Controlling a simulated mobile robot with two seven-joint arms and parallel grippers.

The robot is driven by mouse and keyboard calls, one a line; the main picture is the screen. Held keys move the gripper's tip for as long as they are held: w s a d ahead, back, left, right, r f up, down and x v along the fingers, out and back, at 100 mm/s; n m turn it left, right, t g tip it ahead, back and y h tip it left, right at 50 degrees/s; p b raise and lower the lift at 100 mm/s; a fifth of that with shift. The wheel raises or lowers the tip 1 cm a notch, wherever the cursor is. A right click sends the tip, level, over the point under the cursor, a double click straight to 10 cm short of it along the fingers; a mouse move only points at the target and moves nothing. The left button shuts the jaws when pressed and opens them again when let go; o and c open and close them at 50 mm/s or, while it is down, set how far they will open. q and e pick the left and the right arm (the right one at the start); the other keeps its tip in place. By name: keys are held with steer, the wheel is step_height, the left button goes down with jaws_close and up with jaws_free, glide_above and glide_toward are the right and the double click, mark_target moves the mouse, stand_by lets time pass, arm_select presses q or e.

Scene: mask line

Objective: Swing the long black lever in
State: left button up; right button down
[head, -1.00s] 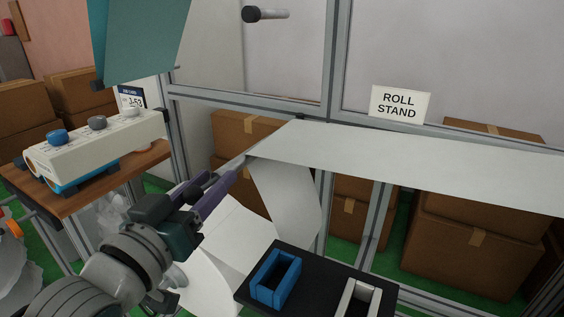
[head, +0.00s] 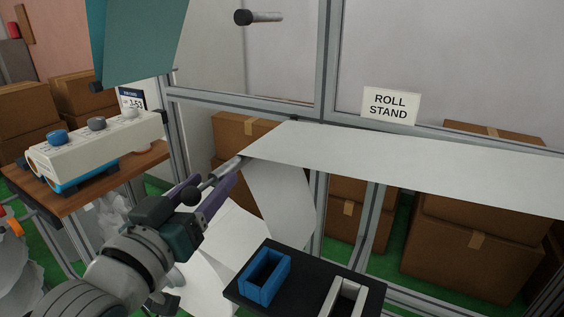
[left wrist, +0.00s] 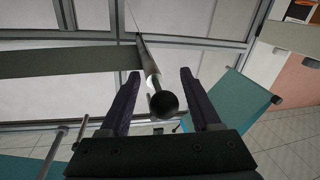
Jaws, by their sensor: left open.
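A lever with a dark ball knob (head: 191,195) and a greyish rod shows in the head view, running up to the near left end of the white web. In the left wrist view the ball knob (left wrist: 163,103) points toward the camera, with its rod reaching away to the frame. My left gripper (head: 212,172) is open. Its two purple fingers lie either side of the lever, and the knob sits between them in the left wrist view, with gaps visible on both sides. My right gripper is not in view.
A white sheet (head: 400,165) spans to the right below the ROLL STAND sign (head: 390,105). A dark tray (head: 315,285) with a blue holder (head: 264,277) stands below. A control box (head: 95,148) sits on a wooden shelf at left. A black-ended peg (head: 258,17) juts out above.

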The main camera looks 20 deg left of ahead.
arm_select(q)
steer(key=s, duration=1)
steer(key=shift+d, duration=0.35)
steer(key=shift+w, duration=0.1)
